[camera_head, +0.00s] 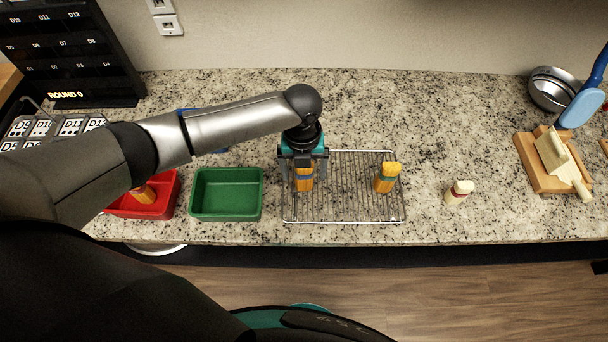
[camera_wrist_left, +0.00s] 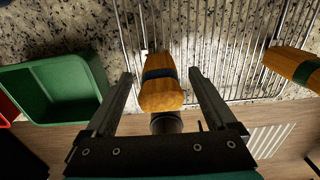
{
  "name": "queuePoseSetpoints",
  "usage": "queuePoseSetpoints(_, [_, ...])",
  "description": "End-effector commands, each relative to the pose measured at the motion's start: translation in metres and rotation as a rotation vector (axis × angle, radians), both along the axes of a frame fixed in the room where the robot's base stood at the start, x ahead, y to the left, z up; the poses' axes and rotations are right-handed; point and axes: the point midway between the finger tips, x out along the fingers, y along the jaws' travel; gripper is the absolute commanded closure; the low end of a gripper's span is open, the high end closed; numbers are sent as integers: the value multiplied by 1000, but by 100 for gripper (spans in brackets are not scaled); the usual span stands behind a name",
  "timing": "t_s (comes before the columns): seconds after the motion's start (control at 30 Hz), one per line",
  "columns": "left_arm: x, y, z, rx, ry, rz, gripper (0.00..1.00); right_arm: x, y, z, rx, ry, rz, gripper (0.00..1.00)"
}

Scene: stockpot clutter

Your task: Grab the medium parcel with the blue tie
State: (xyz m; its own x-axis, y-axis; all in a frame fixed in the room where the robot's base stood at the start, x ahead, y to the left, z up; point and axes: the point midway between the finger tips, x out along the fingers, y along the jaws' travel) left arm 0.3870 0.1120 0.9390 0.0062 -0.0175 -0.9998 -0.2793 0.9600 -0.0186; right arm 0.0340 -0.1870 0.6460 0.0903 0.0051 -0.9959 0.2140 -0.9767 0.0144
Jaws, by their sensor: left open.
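The parcel with the blue tie (camera_wrist_left: 160,84) is an orange-yellow bundle with a dark blue band, on the wire rack (camera_head: 345,221). In the head view this parcel (camera_head: 304,181) is partly hidden by my left gripper (camera_head: 304,170). My left gripper also shows in the wrist view (camera_wrist_left: 160,88), open, with one finger on each side of the parcel and a gap on both sides. A second orange parcel with a green tie (camera_head: 387,177) stands on the right of the rack. My right gripper is not in view.
A green tray (camera_head: 227,216) and a red tray (camera_head: 170,208) with an orange parcel in it (camera_head: 144,193) lie left of the rack. A pale parcel with a reddish and green band (camera_head: 459,192) stands right of it. A wooden board (camera_head: 540,180) is far right. The counter behind the rack is clear.

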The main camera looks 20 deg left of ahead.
Motion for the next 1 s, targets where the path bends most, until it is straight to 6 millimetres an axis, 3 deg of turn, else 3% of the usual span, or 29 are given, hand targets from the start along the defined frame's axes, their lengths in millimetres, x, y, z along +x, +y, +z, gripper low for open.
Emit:
queuePoseSetpoints(0.1, [-1, 0, -11, 0, 2, 0, 10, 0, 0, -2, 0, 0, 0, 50])
queuePoseSetpoints(0.37, [-1, 0, -13, 0, 0, 0, 10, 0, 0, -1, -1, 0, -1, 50])
queuePoseSetpoints(1.0, [0, 0, -12, 1, 0, 0, 82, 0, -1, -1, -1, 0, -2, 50])
